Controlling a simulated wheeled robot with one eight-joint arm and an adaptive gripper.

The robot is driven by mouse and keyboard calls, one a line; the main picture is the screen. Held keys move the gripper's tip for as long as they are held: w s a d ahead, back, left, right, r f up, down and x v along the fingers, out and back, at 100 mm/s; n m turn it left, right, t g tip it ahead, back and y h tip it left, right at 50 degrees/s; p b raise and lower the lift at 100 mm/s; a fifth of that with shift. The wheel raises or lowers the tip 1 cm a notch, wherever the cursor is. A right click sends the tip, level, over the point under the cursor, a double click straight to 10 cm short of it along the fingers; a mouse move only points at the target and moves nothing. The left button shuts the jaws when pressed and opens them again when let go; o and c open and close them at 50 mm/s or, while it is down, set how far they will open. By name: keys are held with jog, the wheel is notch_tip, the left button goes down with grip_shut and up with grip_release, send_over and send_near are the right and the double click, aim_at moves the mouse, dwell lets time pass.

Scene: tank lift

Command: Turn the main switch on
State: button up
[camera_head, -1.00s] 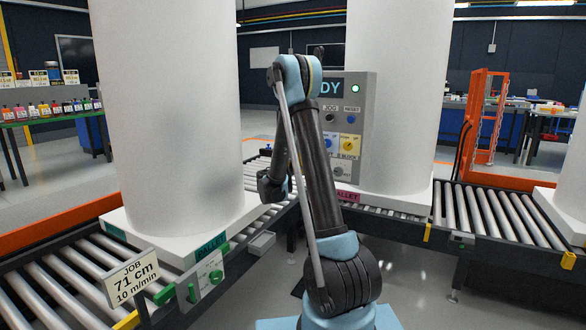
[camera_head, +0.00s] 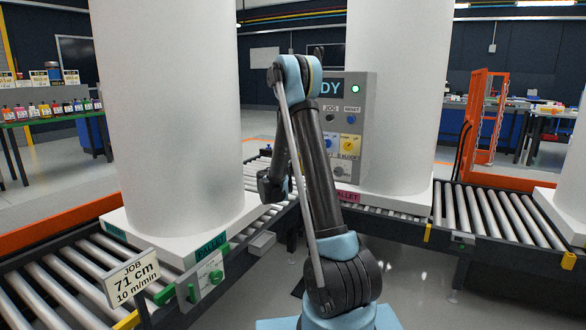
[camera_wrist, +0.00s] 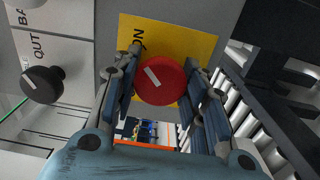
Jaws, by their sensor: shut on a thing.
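The main switch appears as a red round knob (camera_wrist: 162,80) with a white line, in the middle of the wrist view. It sits on a yellow plate (camera_wrist: 190,32) on a grey panel; the letters "ON" show at the plate's left. The white line slants from upper left to lower right. My gripper (camera_wrist: 163,66) has one finger on each side of the red knob and is shut on it. In the head view my arm hides the red knob and the fingertips.
A black knob (camera_wrist: 42,85) is left of the red one in the wrist view. In the head view, the grey control panel (camera_head: 367,112) has a lit green lamp and several knobs. Tall white cylinders (camera_head: 165,110) stand on roller conveyors (camera_head: 490,212) around my arm.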

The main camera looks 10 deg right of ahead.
jog(key=shift+s+d+f, duration=0.1)
jog(key=shift+s, duration=0.05)
jog(key=o, duration=1.1)
jog(key=v, duration=1.2)
